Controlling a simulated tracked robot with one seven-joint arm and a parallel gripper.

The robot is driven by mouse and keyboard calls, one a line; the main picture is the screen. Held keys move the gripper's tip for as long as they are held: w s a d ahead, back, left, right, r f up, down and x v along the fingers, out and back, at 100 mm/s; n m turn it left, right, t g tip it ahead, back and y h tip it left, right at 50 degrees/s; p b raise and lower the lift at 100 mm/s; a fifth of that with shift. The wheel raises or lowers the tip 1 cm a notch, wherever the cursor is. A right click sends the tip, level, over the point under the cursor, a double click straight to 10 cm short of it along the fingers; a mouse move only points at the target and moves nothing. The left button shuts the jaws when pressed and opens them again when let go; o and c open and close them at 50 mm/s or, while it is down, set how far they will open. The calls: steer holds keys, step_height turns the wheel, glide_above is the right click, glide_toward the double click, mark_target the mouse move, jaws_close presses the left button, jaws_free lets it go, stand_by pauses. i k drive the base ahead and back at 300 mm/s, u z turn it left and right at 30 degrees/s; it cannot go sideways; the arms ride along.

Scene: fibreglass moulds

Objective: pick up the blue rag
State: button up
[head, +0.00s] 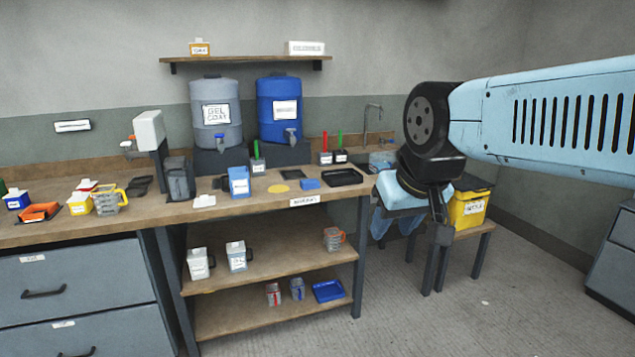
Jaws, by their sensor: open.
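A blue cloth (379,222), which looks like the blue rag, hangs at the left end of the low wooden stand, right of the workbench. My arm covers part of it, so its full shape is hidden. My gripper (435,284) points down in front of the stand, a little right of the hanging cloth in the picture. Its two dark fingers are apart with nothing seen between them. I cannot tell how far in depth it is from the cloth.
A yellow bin (467,208) sits on the stand behind my gripper. A grey cabinet (612,255) stands at right. The floor between is mostly clear.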

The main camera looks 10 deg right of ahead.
mark_target(311, 184)
steer(key=z, duration=0.45)
steer(key=i, duration=1.95)
steer(key=u, duration=0.5)
steer(key=k, duration=0.9)
steer(key=u, duration=0.2)
steer(key=i, duration=0.85)
steer(key=z, duration=0.05)
